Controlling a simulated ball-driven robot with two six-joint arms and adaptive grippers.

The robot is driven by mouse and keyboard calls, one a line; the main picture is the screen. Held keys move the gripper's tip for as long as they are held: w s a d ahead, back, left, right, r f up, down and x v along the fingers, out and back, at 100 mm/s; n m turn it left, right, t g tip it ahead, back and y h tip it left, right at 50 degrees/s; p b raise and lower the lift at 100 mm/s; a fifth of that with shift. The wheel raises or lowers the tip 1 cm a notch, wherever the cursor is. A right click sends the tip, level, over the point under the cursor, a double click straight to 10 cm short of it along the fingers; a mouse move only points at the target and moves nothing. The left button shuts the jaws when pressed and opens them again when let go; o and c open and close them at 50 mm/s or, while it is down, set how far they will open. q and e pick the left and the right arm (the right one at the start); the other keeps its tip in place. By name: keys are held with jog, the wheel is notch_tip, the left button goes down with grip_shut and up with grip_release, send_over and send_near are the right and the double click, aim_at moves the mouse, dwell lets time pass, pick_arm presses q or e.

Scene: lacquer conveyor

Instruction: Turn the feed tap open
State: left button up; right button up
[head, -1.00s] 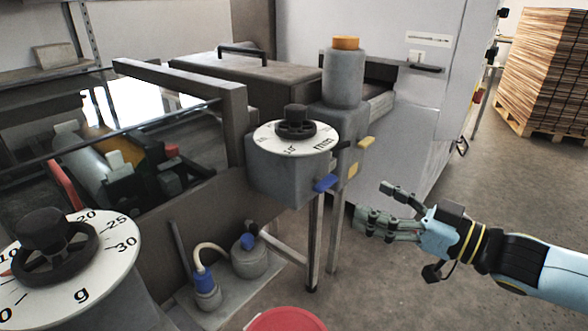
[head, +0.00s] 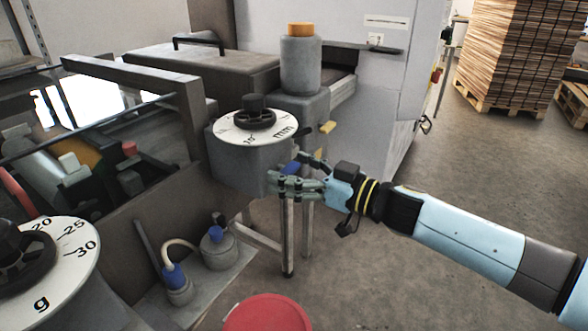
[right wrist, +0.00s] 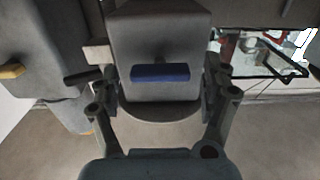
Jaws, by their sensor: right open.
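A blue tap lever (head: 291,168) sticks out from the lower front of the grey housing (head: 238,165) under the mm dial. In the right wrist view the blue lever (right wrist: 160,73) lies level across the housing's face. My right gripper (head: 290,177) is open at the lever and partly covers it in the head view. In the right wrist view the right gripper (right wrist: 160,90) has one finger on each side of the lever, with a gap to both its ends. My left gripper is not in view.
A yellow lever (head: 327,128) sits just behind the housing. A black handwheel (head: 255,118) tops the mm dial, and a second dial (head: 75,255) stands at lower left. A red round lid (head: 267,313) is below. Open floor lies to the right.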

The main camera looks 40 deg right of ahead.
jog(key=c, duration=1.2)
jog(key=shift+n, duration=0.4)
jog(key=n, duration=0.3)
jog(key=shift+a+n, duration=0.1)
jog(key=shift+n, duration=0.2)
jog(key=n, duration=0.4)
jog(key=shift+f+n, duration=0.1)
jog(key=shift+n, duration=0.2)
jog(key=shift+s+a+f+n+b, duration=0.1)
jog(key=shift+n+b, duration=0.65)
jog(key=shift+n, duration=1.5)
jog(key=shift+a+f+n+b, duration=0.1)
jog(key=shift+n+b, duration=0.65)
jog(key=shift+n, duration=1.5)
